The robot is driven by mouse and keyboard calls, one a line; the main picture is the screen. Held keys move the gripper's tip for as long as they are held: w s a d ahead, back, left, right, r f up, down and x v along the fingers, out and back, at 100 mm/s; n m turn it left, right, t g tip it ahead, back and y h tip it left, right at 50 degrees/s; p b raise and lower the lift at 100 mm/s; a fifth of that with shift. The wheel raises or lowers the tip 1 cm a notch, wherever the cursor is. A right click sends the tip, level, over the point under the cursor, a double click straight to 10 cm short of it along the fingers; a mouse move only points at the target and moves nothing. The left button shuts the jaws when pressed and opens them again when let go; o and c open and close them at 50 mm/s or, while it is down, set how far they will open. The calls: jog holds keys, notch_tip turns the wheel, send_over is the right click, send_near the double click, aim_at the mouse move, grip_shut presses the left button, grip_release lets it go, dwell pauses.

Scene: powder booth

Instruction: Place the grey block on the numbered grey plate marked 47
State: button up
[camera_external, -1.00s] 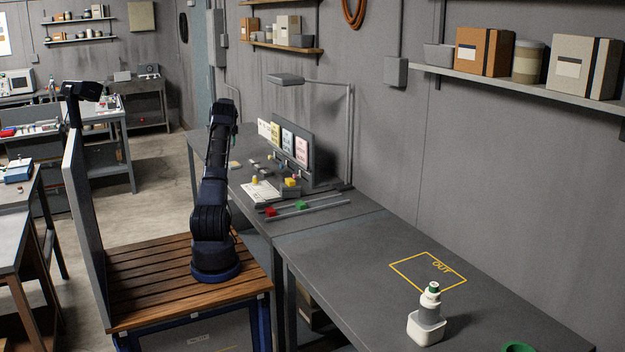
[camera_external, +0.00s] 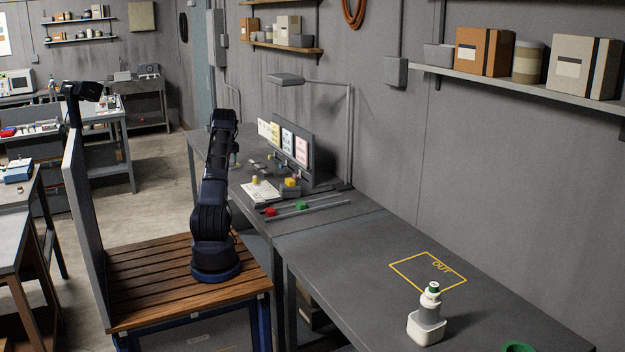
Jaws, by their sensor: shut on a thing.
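My arm leans out over the far workbench (camera_external: 345,206). Its end, with my gripper (camera_external: 234,157), shows only as a small part beside the dark arm, low over the bench's left side. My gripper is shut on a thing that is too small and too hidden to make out. Several small flat grey pieces (camera_external: 259,167) lie on the bench to the right of my gripper. Their numbers cannot be read, so I cannot tell which is the plate marked 47. I cannot pick out the grey block for sure.
An upright board with coloured cards (camera_external: 288,140) and a lamp (camera_external: 286,79) stand at the back.

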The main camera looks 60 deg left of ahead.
jog(key=shift+f, duration=0.1)
jog(key=o, duration=1.1)
jog(key=shift+c, duration=0.2)
notch_tip(320, 180, up, 12)
jog(key=d, duration=0.1)
jog(key=shift+d, duration=0.4)
